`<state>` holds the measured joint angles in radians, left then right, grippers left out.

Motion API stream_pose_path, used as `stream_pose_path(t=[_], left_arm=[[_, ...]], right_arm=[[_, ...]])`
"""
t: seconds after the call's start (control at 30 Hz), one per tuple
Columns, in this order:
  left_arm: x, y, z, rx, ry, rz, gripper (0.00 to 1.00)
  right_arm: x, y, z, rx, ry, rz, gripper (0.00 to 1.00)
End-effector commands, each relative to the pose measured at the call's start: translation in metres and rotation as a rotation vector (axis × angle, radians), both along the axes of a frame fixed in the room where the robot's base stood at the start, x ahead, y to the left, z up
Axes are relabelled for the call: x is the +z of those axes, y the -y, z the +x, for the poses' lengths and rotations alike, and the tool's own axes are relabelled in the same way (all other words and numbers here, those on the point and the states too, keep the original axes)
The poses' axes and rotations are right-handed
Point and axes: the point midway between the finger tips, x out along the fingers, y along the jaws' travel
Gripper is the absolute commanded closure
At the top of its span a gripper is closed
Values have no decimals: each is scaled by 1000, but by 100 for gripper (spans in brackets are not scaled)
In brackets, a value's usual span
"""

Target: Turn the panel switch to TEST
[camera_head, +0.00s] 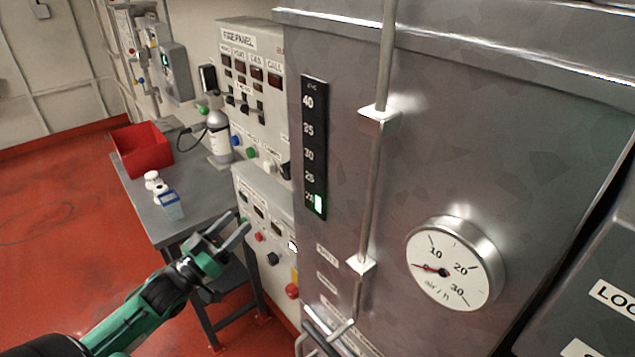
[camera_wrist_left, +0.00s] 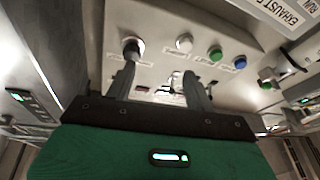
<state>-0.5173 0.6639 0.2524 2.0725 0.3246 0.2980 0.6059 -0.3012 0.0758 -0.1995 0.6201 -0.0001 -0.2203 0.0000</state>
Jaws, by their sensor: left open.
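The white fire panel (camera_head: 262,112) stands left of the grey metal cabinet. A black rotary knob (camera_head: 286,170) sits at its lower right, beside the white, green and blue buttons; the knob also shows in the left wrist view (camera_wrist_left: 132,48). Its position marks are too small to read. My left gripper (camera_head: 238,226) is open and empty, in front of the lower panel and below the knob. In the left wrist view the gripper (camera_wrist_left: 158,76) has its left finger near the knob in the picture; contact cannot be told. My right gripper is not in view.
A lower white panel (camera_head: 249,190) with a black knob (camera_head: 273,258) and a red button (camera_head: 292,291) is close to my left gripper. The cabinet (camera_head: 520,130) carries a round gauge (camera_head: 455,265) and a vertical rod (camera_head: 375,180). A red bin (camera_head: 141,149) stands on the grey table.

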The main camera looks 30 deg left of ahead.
Motion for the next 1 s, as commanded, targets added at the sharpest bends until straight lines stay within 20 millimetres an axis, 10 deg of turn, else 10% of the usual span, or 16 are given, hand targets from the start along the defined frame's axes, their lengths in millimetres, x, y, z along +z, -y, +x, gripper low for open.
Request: stream_pose_path(t=[0.2, 1.0], left_arm=[[48, 21, -9, -76, 80, -21, 46], [87, 48, 75, -74, 81, -22, 46]], right_arm=[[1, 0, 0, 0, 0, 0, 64], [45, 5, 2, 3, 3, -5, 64]])
